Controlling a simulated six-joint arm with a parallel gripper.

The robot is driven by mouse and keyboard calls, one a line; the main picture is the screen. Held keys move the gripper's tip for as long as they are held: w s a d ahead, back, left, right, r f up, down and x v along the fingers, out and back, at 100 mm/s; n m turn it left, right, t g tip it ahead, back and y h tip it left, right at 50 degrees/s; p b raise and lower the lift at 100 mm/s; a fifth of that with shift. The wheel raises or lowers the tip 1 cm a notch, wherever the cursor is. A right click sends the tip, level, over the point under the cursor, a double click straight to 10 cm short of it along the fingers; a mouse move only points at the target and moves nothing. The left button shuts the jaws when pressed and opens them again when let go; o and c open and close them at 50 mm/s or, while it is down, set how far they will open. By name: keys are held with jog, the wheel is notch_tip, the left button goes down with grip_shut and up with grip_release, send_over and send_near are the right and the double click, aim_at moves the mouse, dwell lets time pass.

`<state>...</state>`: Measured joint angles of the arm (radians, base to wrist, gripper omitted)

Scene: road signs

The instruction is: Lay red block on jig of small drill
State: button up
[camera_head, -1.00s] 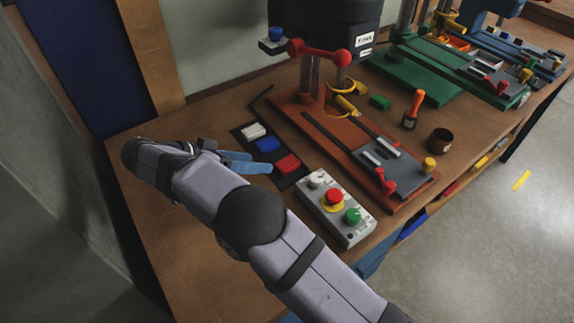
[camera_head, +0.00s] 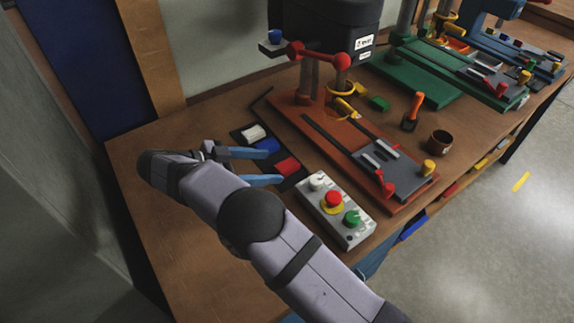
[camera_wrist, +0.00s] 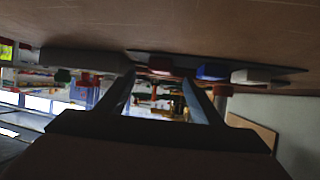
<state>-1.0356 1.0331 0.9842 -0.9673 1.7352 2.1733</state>
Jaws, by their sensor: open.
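The red block (camera_head: 289,165) lies on a dark strip (camera_head: 297,182), in a row with a blue block (camera_head: 268,145) and a white block (camera_head: 253,132). My gripper (camera_head: 272,166) is open and empty, its blue fingers pointing toward the red block from its left. In the wrist view the red block (camera_wrist: 160,64) shows beyond the gap between my fingers (camera_wrist: 160,85), not clearly between them. The nearest drill has an orange-red base (camera_head: 320,135) and a grey jig plate (camera_head: 405,180) with red and yellow knobs. I cannot tell whether it is the small drill.
A control box (camera_head: 335,208) with red and green buttons stands just right of the strip. A brown cup (camera_head: 439,142), an orange-handled brush (camera_head: 413,110) and a green block (camera_head: 379,103) stand behind the orange-red base. Green and blue drills are farther back.

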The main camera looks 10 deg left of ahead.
jog(key=shift+p+x, duration=1.35)
jog(key=shift+x, duration=0.95)
jog(key=shift+w+d, duration=0.25)
jog(key=c, duration=1.5)
notch_tip(320, 180, up, 10)
jog(key=b, duration=0.3)
notch_tip(320, 180, up, 6)
jog(key=p, duration=0.6)
send_over(286, 165)
jog(key=a, duration=0.1)
jog(key=shift+s+a+f, duration=0.15)
jog(key=shift+s+f, duration=0.1)
jog(key=shift+s, duration=0.15)
